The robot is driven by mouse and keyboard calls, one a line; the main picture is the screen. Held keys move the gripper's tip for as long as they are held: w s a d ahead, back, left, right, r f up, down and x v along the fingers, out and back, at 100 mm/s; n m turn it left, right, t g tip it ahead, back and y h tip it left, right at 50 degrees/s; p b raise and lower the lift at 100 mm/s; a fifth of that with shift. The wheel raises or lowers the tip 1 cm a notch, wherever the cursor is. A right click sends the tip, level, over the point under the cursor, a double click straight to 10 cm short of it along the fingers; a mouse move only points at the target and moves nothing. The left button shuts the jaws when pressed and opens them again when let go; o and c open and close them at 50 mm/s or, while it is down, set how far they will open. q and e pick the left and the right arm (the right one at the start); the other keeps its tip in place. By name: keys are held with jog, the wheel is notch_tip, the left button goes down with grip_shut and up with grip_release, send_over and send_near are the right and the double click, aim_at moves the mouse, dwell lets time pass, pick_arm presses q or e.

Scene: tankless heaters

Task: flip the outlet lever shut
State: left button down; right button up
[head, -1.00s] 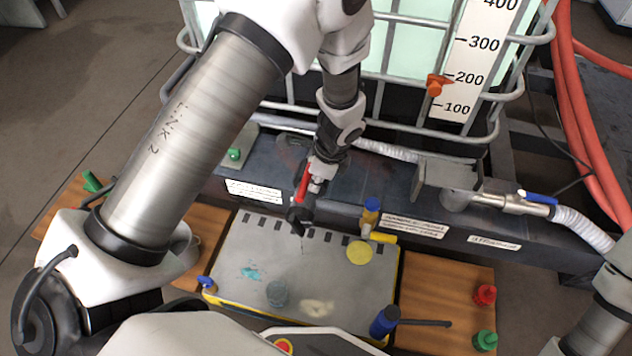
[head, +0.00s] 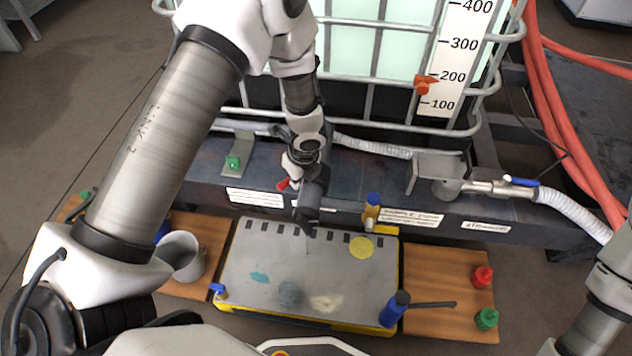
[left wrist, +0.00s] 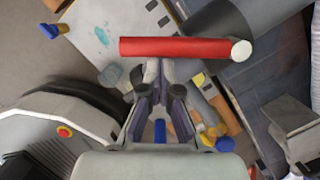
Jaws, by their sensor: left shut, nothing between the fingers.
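The red lever (head: 284,184) shows in the head view beside my left gripper (head: 309,222), at the front of the dark tank base. Most of it is hidden behind the gripper and wrist. In the left wrist view the red lever (left wrist: 175,47) is a long bar lying across the picture, with a pale round end at right. It crosses at the tips of my left gripper (left wrist: 155,64), which is shut and empty. I cannot tell whether the fingers touch the bar. My right gripper is out of view.
A grey-topped case (head: 310,275) lies below, between wooden boards. A blue-handled valve (head: 520,181) sits at right, and an orange tap (head: 424,83) at the tank gauge.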

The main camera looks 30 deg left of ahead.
pick_arm(q)
jog(key=a+m, duration=0.2)
jog(key=shift+w+a+m+t+b, duration=0.1)
jog(key=shift+w+m+t+b, duration=0.05)
jog(key=shift+m+t+b, duration=0.2)
jog(key=shift+w+a+m+h, duration=0.25)
jog(key=shift+a+m, duration=0.35)
jog(key=shift+m, duration=0.35)
jog(key=shift+w+a+m+t+h+p, duration=0.25)
jog(key=shift+w+a+m+p, duration=0.4)
jog(key=shift+a+m+p, duration=0.35)
jog(key=shift+w+a+m+t+h+p, duration=0.15)
jog(key=shift+w+a+m+p, duration=0.45)
jog(key=shift+m, duration=0.6)
jog(key=shift+w, duration=0.1)
jog(key=shift+r, duration=0.1)
